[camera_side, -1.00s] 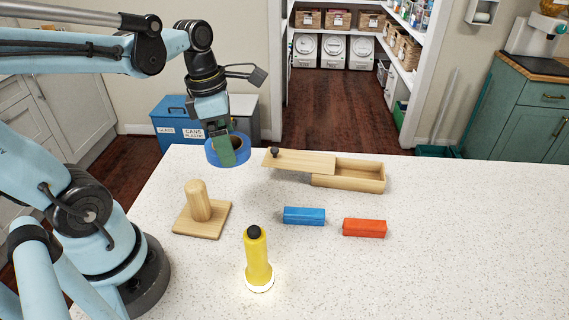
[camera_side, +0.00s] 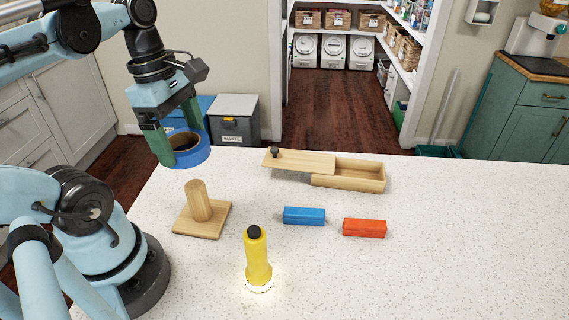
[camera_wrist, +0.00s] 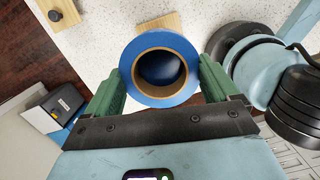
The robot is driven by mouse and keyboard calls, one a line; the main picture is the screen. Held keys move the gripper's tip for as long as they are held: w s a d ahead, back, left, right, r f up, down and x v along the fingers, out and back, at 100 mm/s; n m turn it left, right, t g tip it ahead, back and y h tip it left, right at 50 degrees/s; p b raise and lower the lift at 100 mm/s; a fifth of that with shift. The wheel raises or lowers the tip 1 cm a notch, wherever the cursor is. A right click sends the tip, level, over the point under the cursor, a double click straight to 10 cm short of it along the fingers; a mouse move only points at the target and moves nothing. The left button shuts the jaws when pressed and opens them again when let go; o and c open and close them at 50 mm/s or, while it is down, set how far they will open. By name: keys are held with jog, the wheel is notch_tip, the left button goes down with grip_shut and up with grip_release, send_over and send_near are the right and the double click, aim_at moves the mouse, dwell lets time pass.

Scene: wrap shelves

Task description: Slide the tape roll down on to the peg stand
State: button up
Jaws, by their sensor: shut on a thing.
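The blue tape roll (camera_side: 186,153) has a brown cardboard core and is held up in the air by my gripper (camera_side: 180,132). The gripper's green fingers are shut on the roll's outer sides, one on each side. In the wrist view the roll (camera_wrist: 160,95) sits between the fingertips of my gripper (camera_wrist: 158,84), its open core facing the camera. The wooden peg stand (camera_side: 203,224) is on the white counter, its rounded peg (camera_side: 198,200) upright. The roll is above and slightly left of the peg in the side view, clear of it. In the wrist view part of the stand's base (camera_wrist: 160,22) shows beyond the roll; its peg is hidden.
A lit yellow flashlight (camera_side: 257,262) stands to the right of the stand. A blue block (camera_side: 304,216) and a red block (camera_side: 364,228) lie further right. A wooden box (camera_side: 350,181) with its lid (camera_side: 300,161) slid partly off lies behind them. The counter's right side is clear.

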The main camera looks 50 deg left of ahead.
jog(key=shift+f, duration=0.15)
send_near(198, 201)
jog(key=shift+w+a+f, duration=0.5)
jog(key=shift+w+f, duration=0.25)
jog(key=shift+f, duration=0.15)
jog(key=shift+f, duration=5.15)
dwell(0.4)
jog(key=o, duration=0.8)
jog(key=shift+r, duration=0.1)
